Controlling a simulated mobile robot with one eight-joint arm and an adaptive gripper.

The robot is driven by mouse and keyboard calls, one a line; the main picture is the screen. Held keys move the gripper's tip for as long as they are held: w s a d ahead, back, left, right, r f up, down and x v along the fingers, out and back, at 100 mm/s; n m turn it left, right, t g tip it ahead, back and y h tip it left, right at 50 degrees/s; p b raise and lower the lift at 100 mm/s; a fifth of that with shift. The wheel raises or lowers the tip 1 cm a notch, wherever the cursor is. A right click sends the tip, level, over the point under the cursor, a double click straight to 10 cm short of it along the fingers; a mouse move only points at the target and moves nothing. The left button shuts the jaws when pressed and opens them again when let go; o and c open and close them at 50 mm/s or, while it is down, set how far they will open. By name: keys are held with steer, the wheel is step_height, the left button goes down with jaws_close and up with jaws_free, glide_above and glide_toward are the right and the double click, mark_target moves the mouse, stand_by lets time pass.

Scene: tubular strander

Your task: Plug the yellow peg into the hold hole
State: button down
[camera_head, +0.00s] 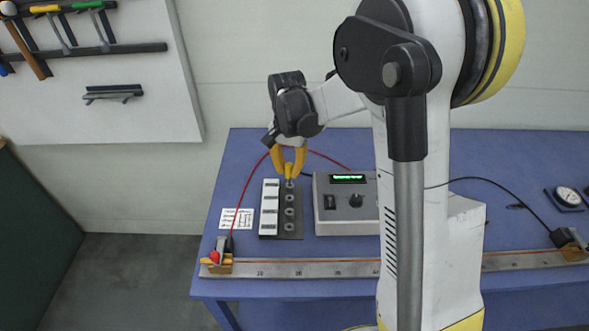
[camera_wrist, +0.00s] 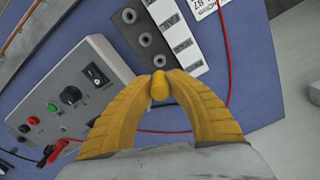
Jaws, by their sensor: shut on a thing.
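My gripper (camera_head: 288,166) has yellow fingers shut on the small yellow peg (camera_head: 289,172), which also shows between the fingertips in the wrist view (camera_wrist: 159,86). The dark hole panel (camera_head: 268,237) lies on the blue table, with a column of round grey holes beside white labels (camera_head: 270,208). My gripper is over the far end of this column, near the farthest hole. I cannot tell whether the peg's lower end is in a hole or above it.
A grey control box (camera_head: 345,217) with a green display stands close to the right of the panel. A printed card (camera_head: 236,219) lies to its left. A long metal rail (camera_head: 320,268) runs along the front. A red wire (camera_head: 247,185) curves around the panel.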

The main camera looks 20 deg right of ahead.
steer(key=shift+f, duration=0.1)
steer(key=shift+f+b, duration=2.4)
steer(key=shift+f, duration=0.5)
steer(key=shift+f+b, duration=1.45)
steer(key=shift+f, duration=0.2)
steer(key=c, duration=1.3)
jaws_free()
